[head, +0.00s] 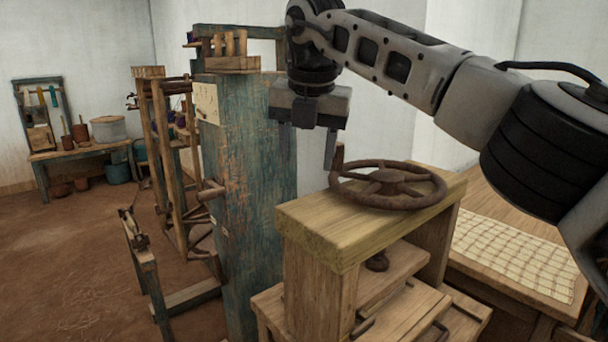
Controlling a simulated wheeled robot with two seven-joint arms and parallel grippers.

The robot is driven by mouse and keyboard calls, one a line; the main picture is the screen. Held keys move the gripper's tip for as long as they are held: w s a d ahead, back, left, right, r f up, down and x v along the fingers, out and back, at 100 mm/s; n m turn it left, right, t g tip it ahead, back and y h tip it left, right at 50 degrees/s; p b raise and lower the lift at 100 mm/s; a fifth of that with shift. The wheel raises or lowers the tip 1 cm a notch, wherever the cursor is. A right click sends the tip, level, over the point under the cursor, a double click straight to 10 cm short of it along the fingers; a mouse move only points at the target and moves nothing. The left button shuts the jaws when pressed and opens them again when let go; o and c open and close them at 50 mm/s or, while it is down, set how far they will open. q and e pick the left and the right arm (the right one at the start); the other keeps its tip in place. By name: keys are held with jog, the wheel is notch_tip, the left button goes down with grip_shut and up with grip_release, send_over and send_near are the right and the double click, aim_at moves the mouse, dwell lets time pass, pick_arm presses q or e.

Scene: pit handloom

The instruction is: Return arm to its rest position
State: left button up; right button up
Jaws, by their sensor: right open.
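My right arm comes in from the right edge of the head view. Its gripper (309,152) points down and is open, with nothing between its two fingers. It hangs above and to the left of a rusty brown handwheel (387,184) with a short upright handle (337,160). The right finger is close to that handle; I cannot tell whether they touch. The wheel lies flat on top of a wooden press frame (330,228). My left gripper does not show.
A worn blue-green post (250,220) stands just left of the press. A checked cloth (515,258) lies on a wooden table at the right. A wooden loom frame (165,160) stands further left. A bench (80,152) with pots is at the far back left. Brown floor (70,260) is open at left.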

jog(key=s+a+f+n+g+y, duration=0.3)
jog(key=s+a+f+y, duration=0.2)
jog(key=a+f, duration=0.55)
jog(key=s+a+f+m+g+y, duration=0.1)
jog(key=s+a+f+g+y, duration=0.3)
jog(key=s+a+y, duration=0.6)
jog(key=w+d+f+m+t, duration=0.2)
jog(key=d+f+m+t, duration=0.3)
jog(key=d+m+t, duration=0.45)
jog(key=w+d+f+m+t, duration=0.2)
jog(key=d+f+m+t, duration=0.3)
jog(key=m+t, duration=0.65)
jog(key=s+d+f+m+g+h, duration=0.1)
jog(key=s+d+f+m+h, duration=0.2)
jog(key=d+f+m+h, duration=0.25)
jog(key=s+d+f+m+g+h, duration=0.1)
jog(key=s+d+f+m+h, duration=0.3)
jog(key=d+f, duration=0.3)
jog(key=s+d+f+m+g+h, duration=0.1)
jog(key=s+d+f+g, duration=0.1)
jog(key=s, duration=0.3)
jog(key=s+d+f+m+g+h, duration=0.1)
jog(key=s+d+f+g+h, duration=0.1)
jog(key=s+d+f, duration=0.3)
jog(key=shift+s+d+f+g, duration=0.15)
jog(key=shift+s+f+g, duration=0.15)
jog(key=shift+s, duration=0.25)
jog(key=shift+m, duration=0.25)
